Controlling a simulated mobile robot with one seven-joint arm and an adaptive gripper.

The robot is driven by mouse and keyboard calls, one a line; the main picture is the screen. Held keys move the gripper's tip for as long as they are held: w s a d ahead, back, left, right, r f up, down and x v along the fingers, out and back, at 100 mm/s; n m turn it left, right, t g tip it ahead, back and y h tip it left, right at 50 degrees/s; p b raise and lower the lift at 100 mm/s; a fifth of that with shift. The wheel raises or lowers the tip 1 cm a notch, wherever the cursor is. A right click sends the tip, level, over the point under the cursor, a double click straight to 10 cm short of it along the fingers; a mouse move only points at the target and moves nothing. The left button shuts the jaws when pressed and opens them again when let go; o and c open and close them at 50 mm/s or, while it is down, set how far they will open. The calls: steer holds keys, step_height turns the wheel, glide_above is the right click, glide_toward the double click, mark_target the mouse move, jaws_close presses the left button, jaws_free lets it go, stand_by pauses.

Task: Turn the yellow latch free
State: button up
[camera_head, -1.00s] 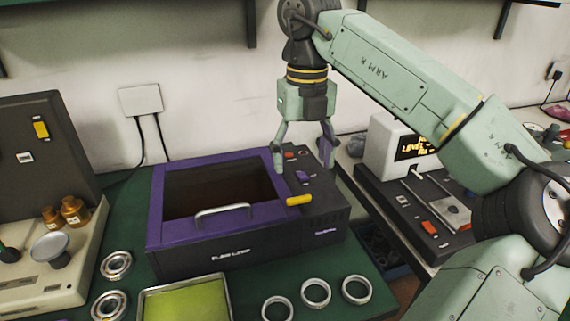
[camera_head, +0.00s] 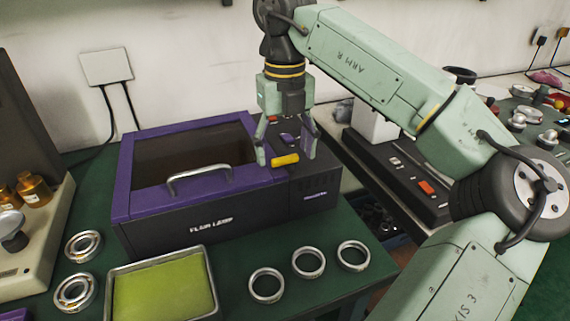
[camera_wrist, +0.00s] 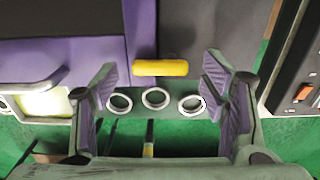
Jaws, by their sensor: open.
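The yellow latch (camera_head: 285,160) is a short bar on the front top edge of the dark box with the purple-framed lid (camera_head: 122,190). It lies crosswise, where the purple frame meets the dark control panel. My gripper (camera_head: 287,160) is open and pointing down, with one finger on each side of the latch in the head view. In the wrist view the latch (camera_wrist: 160,68) shows ahead between the open fingers (camera_wrist: 165,85), with clear gaps on both sides. I cannot tell the height of the fingertips over it. The lid is down, with a metal handle (camera_head: 200,174) at its front.
Several metal rings (camera_head: 308,262) lie on the green table in front of the box. A tray with a yellow-green pad (camera_head: 165,292) lies front left. A dark device with a red switch (camera_head: 427,187) stands right of the box.

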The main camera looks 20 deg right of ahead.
steer(key=shift+f, duration=0.4)
steer(key=shift+r, duration=0.1)
steer(key=c, duration=1.1)
steer(key=shift+c, duration=0.2)
